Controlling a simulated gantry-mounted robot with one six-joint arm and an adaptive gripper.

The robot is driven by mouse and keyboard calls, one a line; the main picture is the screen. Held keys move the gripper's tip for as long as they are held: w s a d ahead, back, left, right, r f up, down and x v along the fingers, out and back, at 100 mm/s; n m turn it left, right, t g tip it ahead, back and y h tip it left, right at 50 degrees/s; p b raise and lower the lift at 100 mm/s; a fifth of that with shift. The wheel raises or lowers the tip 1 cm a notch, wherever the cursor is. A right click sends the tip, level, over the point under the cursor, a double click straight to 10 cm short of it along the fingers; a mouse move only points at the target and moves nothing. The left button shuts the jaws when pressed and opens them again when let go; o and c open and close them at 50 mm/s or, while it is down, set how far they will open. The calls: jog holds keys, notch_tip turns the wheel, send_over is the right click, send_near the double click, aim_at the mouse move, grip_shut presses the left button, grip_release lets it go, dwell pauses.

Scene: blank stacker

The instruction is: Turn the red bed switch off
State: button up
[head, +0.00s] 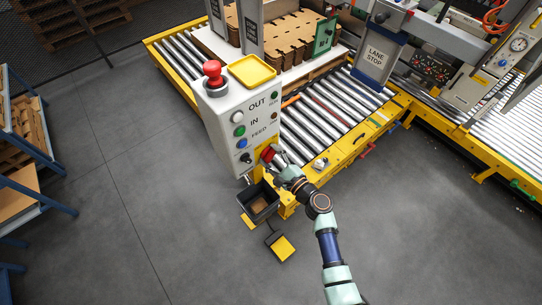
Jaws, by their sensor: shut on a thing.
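A red part (267,154), apparently the red bed switch, shows at the lower right side of the grey control box (216,120). My gripper (273,156) is at this part, with its fingers shut on it. The fingers and the part overlap in this view, so the switch position cannot be read. The box front carries white, green and blue buttons by the words OUT, IN and FEED, and a black knob (246,158) low down. A large red mushroom button (212,71) stands on top of the box, apart from my gripper.
A black bin (262,213) and a yellow foot pedal (283,247) are below my gripper. A yellow tray (252,71) tops the box. The roller conveyor (312,130) with its yellow frame lies behind. Open floor is at the left.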

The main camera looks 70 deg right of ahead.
jog(key=shift+f+n+b, duration=0.1)
jog(key=shift+n+b, duration=0.3)
jog(key=shift+b, duration=0.1)
jog(key=shift+c, duration=0.4)
jog(key=shift+n+b, duration=0.35)
jog(key=shift+n, duration=0.05)
jog(key=shift+f+n+b, duration=0.15)
jog(key=shift+n+b, duration=0.95)
jog(key=shift+b, duration=0.05)
jog(key=n+b, duration=0.5)
jog(key=shift+f+n, duration=0.1)
jog(key=shift+n, duration=0.2)
jog(key=n+b, duration=0.4)
jog(key=n, duration=0.1)
jog(key=shift+b, duration=0.35)
jog(key=shift+n+b, duration=1.25)
jog(key=shift+n, duration=0.45)
jog(key=o, duration=1.2)
jog(key=shift+c, duration=0.2)
